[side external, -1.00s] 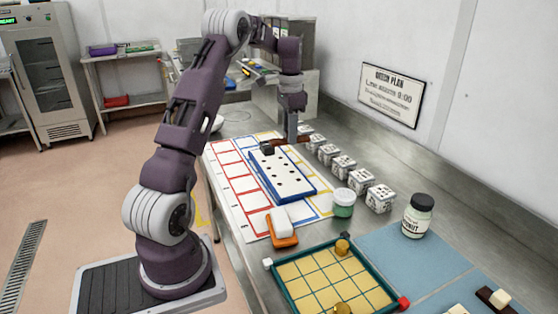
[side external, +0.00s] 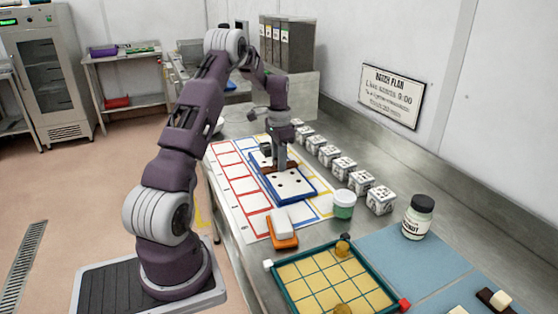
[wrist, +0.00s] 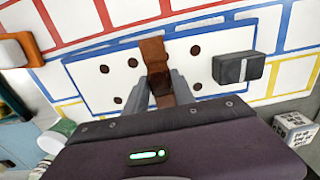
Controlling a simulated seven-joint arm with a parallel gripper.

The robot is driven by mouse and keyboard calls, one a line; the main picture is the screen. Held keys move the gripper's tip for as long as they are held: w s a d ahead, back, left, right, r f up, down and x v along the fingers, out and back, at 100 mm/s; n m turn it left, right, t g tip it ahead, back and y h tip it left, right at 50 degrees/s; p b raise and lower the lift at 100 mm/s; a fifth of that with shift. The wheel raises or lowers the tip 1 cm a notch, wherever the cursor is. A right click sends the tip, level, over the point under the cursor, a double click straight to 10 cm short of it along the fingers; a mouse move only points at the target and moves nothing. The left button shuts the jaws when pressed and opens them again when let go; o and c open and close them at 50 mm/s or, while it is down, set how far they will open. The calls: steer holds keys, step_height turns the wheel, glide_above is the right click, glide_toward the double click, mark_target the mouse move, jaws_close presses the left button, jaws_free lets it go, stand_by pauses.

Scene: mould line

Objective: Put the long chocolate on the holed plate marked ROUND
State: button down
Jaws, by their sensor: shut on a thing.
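The long chocolate (wrist: 153,55) is a brown bar held between the fingers of my gripper (wrist: 163,87). In the side external view my gripper (side external: 281,164) is over the middle of the holed plate (side external: 297,188), with the chocolate (side external: 291,165) partly hidden by the fingers. The plate is white-topped with a blue rim and dark round holes; it also shows in the wrist view (wrist: 93,82). The chocolate lies across the plate's width, low over it; I cannot tell if it touches. No ROUND marking is readable. A dark block (wrist: 238,68) sits on the plate's far end.
The plate lies on a sheet with red, blue and yellow boxes (side external: 227,173). A green-framed grid tray (side external: 330,283) stands nearer the camera.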

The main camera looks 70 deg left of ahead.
steer(key=c, duration=1.1)
jaws_free()
steer(key=shift+o, duration=0.2)
steer(key=shift+r, duration=0.3)
step_height(320, 180, up, 12)
steer(key=d+r+t+y, duration=0.1)
steer(key=d+r, duration=0.4)
steer(key=d, duration=0.4)
steer(key=d+r+t, duration=0.1)
steer(key=d+r, duration=0.4)
steer(key=d, duration=0.4)
steer(key=s+d+r+t, duration=0.2)
steer(key=s+d, duration=0.8)
steer(key=d, duration=0.3)
steer(key=s+d+f, duration=0.2)
steer(key=s+d, duration=0.1)
steer(key=s, duration=0.2)
steer(key=s+d+f+t+h, duration=0.1)
steer(key=s+d+f, duration=0.1)
steer(key=s, duration=0.3)
steer(key=shift+d+f+t, duration=0.25)
steer(key=shift+d+t, duration=0.05)
steer(key=shift+d, duration=0.55)
steer(key=shift+s, duration=0.1)
